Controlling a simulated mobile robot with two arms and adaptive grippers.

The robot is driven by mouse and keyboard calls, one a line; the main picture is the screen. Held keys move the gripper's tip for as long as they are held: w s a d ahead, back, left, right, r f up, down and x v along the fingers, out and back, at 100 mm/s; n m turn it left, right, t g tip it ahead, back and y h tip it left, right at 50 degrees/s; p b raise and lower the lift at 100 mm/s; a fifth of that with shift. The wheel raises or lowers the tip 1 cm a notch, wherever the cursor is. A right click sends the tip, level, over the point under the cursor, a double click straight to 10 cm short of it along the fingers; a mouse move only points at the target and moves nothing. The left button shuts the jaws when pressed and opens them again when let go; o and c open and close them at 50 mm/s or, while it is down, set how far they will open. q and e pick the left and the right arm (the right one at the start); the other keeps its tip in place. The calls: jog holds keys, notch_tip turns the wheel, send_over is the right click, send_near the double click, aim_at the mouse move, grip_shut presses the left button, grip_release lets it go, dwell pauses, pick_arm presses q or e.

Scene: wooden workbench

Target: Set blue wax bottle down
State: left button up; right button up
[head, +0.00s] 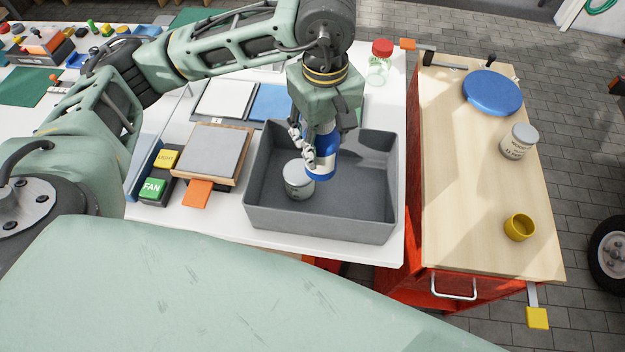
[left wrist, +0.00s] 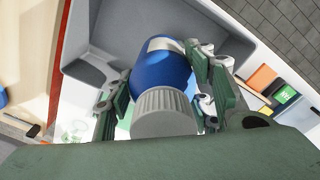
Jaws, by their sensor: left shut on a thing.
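The blue wax bottle (head: 321,160) is held by my left gripper (head: 318,140) over the grey bin (head: 360,227) in the head view. The bottle is roughly upright and partly hidden by the fingers. In the left wrist view the blue bottle (left wrist: 162,70) shows with its ribbed grey cap (left wrist: 163,113) towards the camera, between the fingers of my left gripper (left wrist: 165,85). A can with a grey lid (head: 298,180) stands inside the bin, just left of the bottle. I cannot tell whether the bottle touches the bin floor. My right gripper is not in view.
The right part of the bin is empty. A wooden-topped red cabinet (head: 470,190) on the right bears a blue disc (head: 492,92), a grey-lidded can (head: 519,142) and a yellow cup (head: 519,227). A red-lidded jar (head: 380,65) stands behind the bin. FAN (head: 153,190) and LIGHT (head: 166,159) buttons are left.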

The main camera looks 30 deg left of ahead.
pick_arm(q)
jog(key=n, duration=0.2)
jog(key=w+d+f+n, duration=0.1)
jog(key=n, duration=0.1)
jog(key=w+f+n, duration=0.1)
jog(key=n, duration=0.1)
jog(key=shift+w+d+f+n, duration=0.2)
jog(key=shift+d+n, duration=0.2)
notch_tip(320, 180, down, 11)
jog(key=w+n+p, duration=0.1)
jog(key=n+p, duration=0.1)
jog(key=n, duration=0.2)
jog(key=shift+d+f, duration=0.15)
jog(key=shift+d, duration=0.3)
jog(key=shift+f, duration=0.2)
jog(key=o, duration=1.5)
jog(key=shift+r, duration=0.1)
